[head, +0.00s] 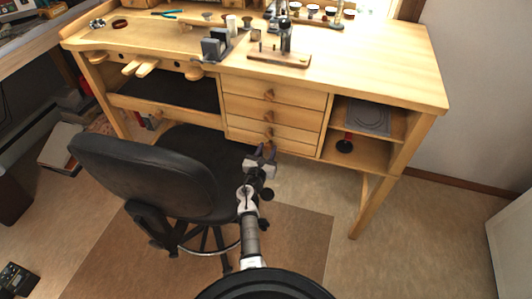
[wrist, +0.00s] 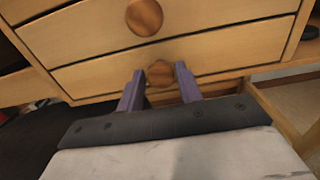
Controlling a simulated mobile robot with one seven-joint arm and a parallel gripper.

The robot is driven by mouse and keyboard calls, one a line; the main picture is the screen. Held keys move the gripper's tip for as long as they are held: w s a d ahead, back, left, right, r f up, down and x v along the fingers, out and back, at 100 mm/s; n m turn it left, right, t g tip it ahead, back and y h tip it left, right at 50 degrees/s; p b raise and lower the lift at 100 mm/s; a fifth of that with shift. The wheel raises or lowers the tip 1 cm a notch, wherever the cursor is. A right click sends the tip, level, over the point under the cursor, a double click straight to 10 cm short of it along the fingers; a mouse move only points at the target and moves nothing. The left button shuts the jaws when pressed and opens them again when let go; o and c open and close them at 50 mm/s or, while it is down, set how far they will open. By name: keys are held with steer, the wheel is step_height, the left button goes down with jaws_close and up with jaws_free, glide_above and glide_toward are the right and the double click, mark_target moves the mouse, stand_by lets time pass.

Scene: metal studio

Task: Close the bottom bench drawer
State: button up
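The wooden bench (head: 400,75) has a stack of several drawers with round knobs. The bottom bench drawer (head: 295,147) is the lowest in the stack; its front also shows in the wrist view (wrist: 90,79). It looks nearly flush with the drawers above; I cannot tell whether a small gap is left. My gripper (head: 262,153) is low in front of this drawer. In the wrist view my gripper (wrist: 160,70) is open, with its two purple fingers on either side of the bottom drawer's knob (wrist: 161,74). I cannot tell whether they touch it.
A black chair (head: 150,175) stands close to the left of my arm. An open shelf (head: 365,150) is right of the drawers. A bench leg (head: 362,205) stands farther right. The floor (head: 420,240) at the right is clear. Tools and small blocks lie on the bench top.

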steer(key=o, duration=0.3)
steer(key=shift+w+f, duration=0.1)
steer(key=shift+f, duration=0.05)
steer(key=v, duration=1.4)
